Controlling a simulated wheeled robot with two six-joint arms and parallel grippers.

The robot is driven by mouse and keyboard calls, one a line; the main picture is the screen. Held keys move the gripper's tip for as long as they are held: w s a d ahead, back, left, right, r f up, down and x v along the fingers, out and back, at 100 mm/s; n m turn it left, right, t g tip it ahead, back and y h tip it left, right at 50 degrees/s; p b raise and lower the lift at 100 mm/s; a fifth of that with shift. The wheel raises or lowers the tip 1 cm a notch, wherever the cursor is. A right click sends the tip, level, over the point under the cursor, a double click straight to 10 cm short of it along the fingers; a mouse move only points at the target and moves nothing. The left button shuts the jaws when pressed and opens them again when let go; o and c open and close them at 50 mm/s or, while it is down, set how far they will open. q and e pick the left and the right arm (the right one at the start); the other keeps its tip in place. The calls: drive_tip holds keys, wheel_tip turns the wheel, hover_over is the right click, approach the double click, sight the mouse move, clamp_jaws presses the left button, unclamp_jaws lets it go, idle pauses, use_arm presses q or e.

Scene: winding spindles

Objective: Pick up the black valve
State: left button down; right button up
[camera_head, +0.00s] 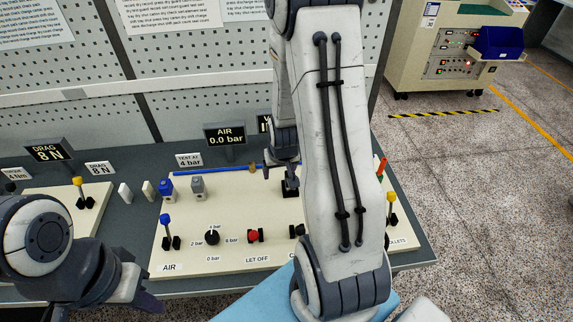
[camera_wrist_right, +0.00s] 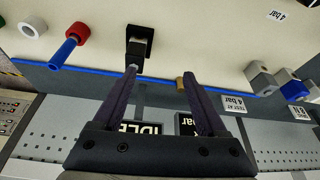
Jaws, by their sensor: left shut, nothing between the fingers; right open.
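A black block (camera_wrist_right: 138,45), which looks like the black valve, sits on the cream panel in the right wrist view. In the head view it shows partly, as a dark block (camera_head: 291,187) beside my right forearm. A pale end piece shows at its lower edge in the wrist view. My right gripper (camera_wrist_right: 160,75) is open with nothing between its fingers; its left fingertip appears close to the block, and I cannot tell whether they touch. My right arm hides much of the panel in the head view. My left gripper (camera_head: 150,303) is shut and empty at the lower left.
A blue tube (camera_head: 215,173) with a brass fitting (camera_wrist_right: 180,83) runs along the panel's back edge. Blue and grey blocks (camera_head: 198,187), a black dial (camera_head: 212,236) and a red button (camera_head: 254,236) stand on the panel. An AIR display (camera_head: 225,137) rises behind.

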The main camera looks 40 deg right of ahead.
drive_tip(key=shift+m+h, duration=0.4)
drive_tip(key=shift+m, duration=0.3)
drive_tip(key=d+f, duration=0.2)
drive_tip(key=d+f+p, duration=0.1)
drive_tip(key=d+f, duration=0.1)
drive_tip(key=d, duration=0.1)
drive_tip(key=shift+w+f, duration=0.1)
drive_tip(key=shift+w+d+f+p, duration=0.2)
drive_tip(key=shift+f+p, duration=0.1)
drive_tip(key=shift+f, duration=0.15)
drive_tip(key=shift+w+f+p, duration=0.25)
drive_tip(key=shift+f+p, duration=0.1)
drive_tip(key=shift+p, duration=0.1)
drive_tip(key=p+x, duration=0.1)
drive_tip(key=x, duration=0.2)
drive_tip(key=shift+w, duration=0.25)
drive_tip(key=shift+w+d+f+p, duration=0.1)
drive_tip(key=shift+w+f+p, duration=0.15)
drive_tip(key=shift+f+p, duration=0.25)
use_arm(q)
wheel_tip(320, 180, up, 5)
drive_tip(key=shift+r, duration=0.1)
use_arm(e)
drive_tip(key=shift+f, duration=0.1)
drive_tip(key=shift+c, duration=0.3)
clamp_jaws()
